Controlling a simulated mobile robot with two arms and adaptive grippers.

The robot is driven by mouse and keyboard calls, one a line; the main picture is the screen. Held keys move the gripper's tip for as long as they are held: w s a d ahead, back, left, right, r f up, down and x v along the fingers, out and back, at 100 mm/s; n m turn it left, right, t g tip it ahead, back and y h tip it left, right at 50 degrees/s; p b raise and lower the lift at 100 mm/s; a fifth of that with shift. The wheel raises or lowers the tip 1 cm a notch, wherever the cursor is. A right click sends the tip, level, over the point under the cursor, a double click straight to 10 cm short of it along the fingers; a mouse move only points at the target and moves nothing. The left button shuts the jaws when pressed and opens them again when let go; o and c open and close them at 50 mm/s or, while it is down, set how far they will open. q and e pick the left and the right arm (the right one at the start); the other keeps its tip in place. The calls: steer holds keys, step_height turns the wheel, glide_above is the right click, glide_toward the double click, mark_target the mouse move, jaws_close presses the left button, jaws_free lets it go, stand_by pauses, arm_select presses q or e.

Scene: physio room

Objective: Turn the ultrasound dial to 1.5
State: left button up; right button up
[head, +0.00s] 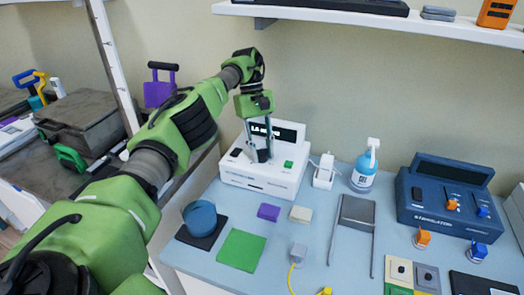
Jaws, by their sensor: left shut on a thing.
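The white ultrasound unit (263,180) stands at the back left of the blue-grey table. It has a dark display (287,134) and a green button (288,164) on its front. The digits on the display are partly covered and too small to read. My left gripper (259,155) reaches down to the unit's front from above and is shut on the dial there. The dial is hidden by the fingers, so its setting cannot be seen. My right gripper is not in view.
A white charger-like block (323,176) and a blue spray bottle (366,167) stand right of the unit. A dark blue stimulator (447,214) stands farther right. A blue round container (200,217) and green pad (241,250) lie in front. A shelf (370,20) hangs above.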

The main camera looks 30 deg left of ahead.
arm_select(q)
steer(key=o, duration=1.1)
steer(key=shift+n, duration=0.3)
